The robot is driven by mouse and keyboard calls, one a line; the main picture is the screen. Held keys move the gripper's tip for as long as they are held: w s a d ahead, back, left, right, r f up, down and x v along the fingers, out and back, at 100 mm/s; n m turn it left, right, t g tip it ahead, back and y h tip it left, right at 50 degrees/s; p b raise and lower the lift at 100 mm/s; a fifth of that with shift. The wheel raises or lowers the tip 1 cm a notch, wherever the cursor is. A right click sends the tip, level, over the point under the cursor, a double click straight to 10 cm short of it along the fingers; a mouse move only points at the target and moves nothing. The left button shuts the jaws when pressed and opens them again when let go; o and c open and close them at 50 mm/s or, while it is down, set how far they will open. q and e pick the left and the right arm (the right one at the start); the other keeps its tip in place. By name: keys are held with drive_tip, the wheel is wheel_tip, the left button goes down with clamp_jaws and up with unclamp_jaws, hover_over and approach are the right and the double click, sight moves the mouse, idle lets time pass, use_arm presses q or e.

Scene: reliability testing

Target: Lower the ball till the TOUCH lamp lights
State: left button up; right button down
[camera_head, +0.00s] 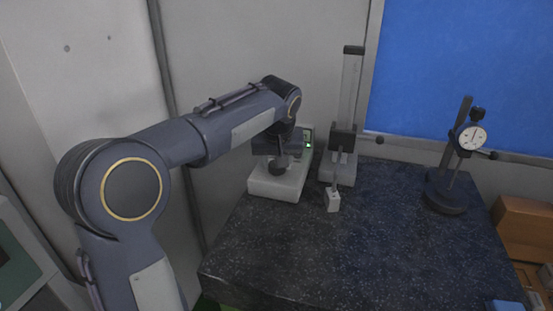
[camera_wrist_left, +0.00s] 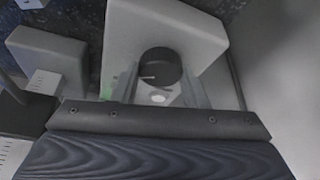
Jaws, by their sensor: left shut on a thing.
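A pale instrument block (camera_head: 262,187) stands at the back left of the dark table, with a dark round seat (camera_head: 278,168) on top. The wrist view shows the block (camera_wrist_left: 125,35) and the dark round seat (camera_wrist_left: 160,65) from above. My left gripper (camera_head: 283,153) is directly above the seat, shut on a small piece with a pale round end (camera_wrist_left: 158,98). I cannot make out the ball or its gap to the seat. A small panel with a green light (camera_head: 308,145) is behind the block; its lettering is unreadable. My right gripper is not in view.
A column stand (camera_head: 350,95) with a hanging white block (camera_head: 334,201) is close on the right. A dial gauge stand (camera_head: 443,190) is farther right. The front of the dark table (camera_head: 330,265) is clear. A brown box (camera_head: 525,225) stands beyond its right edge.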

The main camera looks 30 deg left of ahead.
sight(285, 181)
use_arm(q)
drive_tip(key=n+y, duration=0.1)
drive_tip(key=n, duration=0.2)
drive_tip(key=n+g+p, duration=0.1)
drive_tip(key=n, duration=0.2)
drive_tip(key=shift+w+d+g+y, duration=0.1)
drive_tip(key=shift+w+g+y, duration=0.05)
drive_tip(key=shift+g+y, duration=0.2)
drive_tip(key=shift+n, duration=0.3)
drive_tip(key=o, duration=1)
drive_tip(key=shift+r, duration=0.1)
drive_tip(key=v, duration=0.7)
drive_tip(key=shift+d+r, duration=0.2)
drive_tip(key=shift+r, duration=0.1)
